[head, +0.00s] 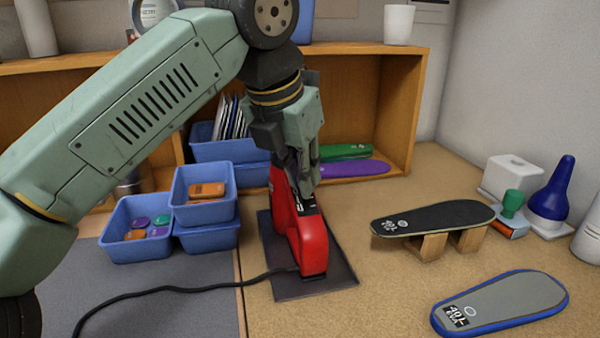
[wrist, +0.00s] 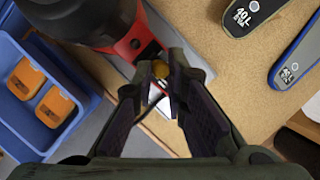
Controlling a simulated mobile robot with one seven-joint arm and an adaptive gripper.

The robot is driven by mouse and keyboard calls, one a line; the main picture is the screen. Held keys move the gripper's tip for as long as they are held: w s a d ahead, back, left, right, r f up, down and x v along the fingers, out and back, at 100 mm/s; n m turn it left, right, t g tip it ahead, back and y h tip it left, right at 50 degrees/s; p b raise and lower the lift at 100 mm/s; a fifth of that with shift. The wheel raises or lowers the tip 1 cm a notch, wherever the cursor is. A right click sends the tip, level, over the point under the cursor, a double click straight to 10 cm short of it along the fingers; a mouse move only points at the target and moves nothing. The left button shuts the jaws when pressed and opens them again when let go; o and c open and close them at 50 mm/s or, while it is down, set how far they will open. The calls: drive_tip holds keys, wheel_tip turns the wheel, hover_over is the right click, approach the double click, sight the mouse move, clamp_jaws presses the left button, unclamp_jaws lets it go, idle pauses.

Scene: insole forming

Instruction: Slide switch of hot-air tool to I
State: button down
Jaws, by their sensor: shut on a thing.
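The red hot-air tool (head: 313,245) stands on a dark pad (head: 290,288), with a black cable running left from its foot. My gripper (head: 305,196) reaches down onto its upper side. In the wrist view the red and black tool body (wrist: 125,42) lies just ahead of my gripper (wrist: 162,90). The fingertips are shut on a small amber-brown switch knob (wrist: 160,69) at the tool's edge. Whitish marks show close to the fingertips, but I cannot read them. The switch's position is not readable, and in the head view the fingers hide it.
Blue bins (head: 140,247) with coloured pieces stand left of the tool. A black insole (head: 435,217) rests on wooden blocks at right, and a grey insole with blue rim (head: 510,300) lies in front. A wooden shelf (head: 395,125) stands behind. Bench between tool and insoles is clear.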

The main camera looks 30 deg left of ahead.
drive_tip(key=shift+s+d+f, duration=0.25)
drive_tip(key=shift+d+f, duration=0.05)
drive_tip(key=shift+f, duration=0.05)
drive_tip(key=shift+s+d+r, duration=0.1)
drive_tip(key=shift+s+d, duration=0.05)
drive_tip(key=shift+d, duration=0.05)
drive_tip(key=c, duration=1.6)
unclamp_jaws()
drive_tip(key=shift+a, duration=0.1)
drive_tip(key=shift+s+r, duration=0.1)
drive_tip(key=shift+r, duration=0.35)
drive_tip(key=s, duration=0.4)
drive_tip(key=s+r, duration=0.1)
drive_tip(key=s, duration=0.3)
drive_tip(key=s+r, duration=0.1)
drive_tip(key=s, duration=0.4)
drive_tip(key=shift+d, duration=0.4)
